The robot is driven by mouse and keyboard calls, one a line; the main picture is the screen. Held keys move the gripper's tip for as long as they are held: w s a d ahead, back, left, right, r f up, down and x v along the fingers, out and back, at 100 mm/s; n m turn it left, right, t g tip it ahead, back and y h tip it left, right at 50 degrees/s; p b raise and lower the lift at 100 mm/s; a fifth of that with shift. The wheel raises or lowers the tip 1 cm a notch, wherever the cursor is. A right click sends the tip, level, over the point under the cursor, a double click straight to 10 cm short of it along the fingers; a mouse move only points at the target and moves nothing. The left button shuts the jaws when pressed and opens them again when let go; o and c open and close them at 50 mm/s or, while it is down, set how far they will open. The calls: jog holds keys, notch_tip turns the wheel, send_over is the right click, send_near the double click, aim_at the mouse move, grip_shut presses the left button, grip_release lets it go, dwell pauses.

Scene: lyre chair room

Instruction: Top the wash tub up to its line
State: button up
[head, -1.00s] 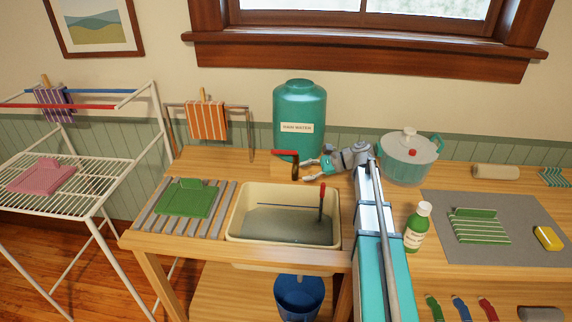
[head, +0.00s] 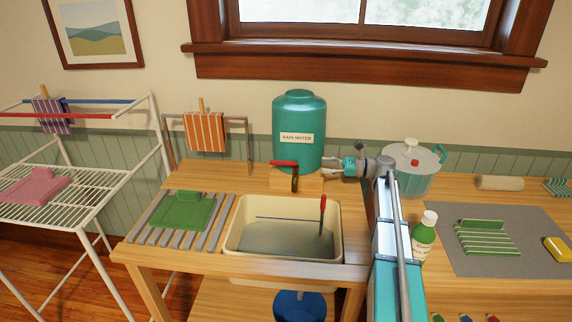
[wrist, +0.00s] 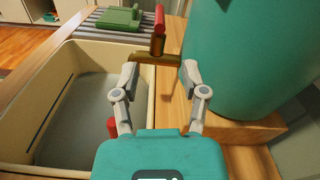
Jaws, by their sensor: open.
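The cream wash tub (head: 236,248) sits in the bench, partly filled with greyish water (head: 285,240). A dark line runs along its inner back wall, above the water. A red-handled stick (head: 322,205) stands in the tub at the right. The green rain water barrel (head: 299,112) stands behind on a wooden block, its brass tap (head: 294,183) with a red lever (head: 284,163) facing the tub. My gripper (head: 334,167) is open and empty, just right of the tap. In the wrist view the open fingers (wrist: 160,75) point at the tap (wrist: 155,58), with the red lever (wrist: 159,20) beyond.
A teal lidded pot (head: 414,172) and a green bottle (head: 424,235) stand right of my arm. A blue bucket (head: 300,304) is below the tub.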

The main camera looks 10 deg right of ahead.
aim_at(286, 163)
jog(key=x, duration=1.3)
jog(key=shift+w+a, duration=0.15)
jog(key=shift+a, duration=0.1)
grip_shut()
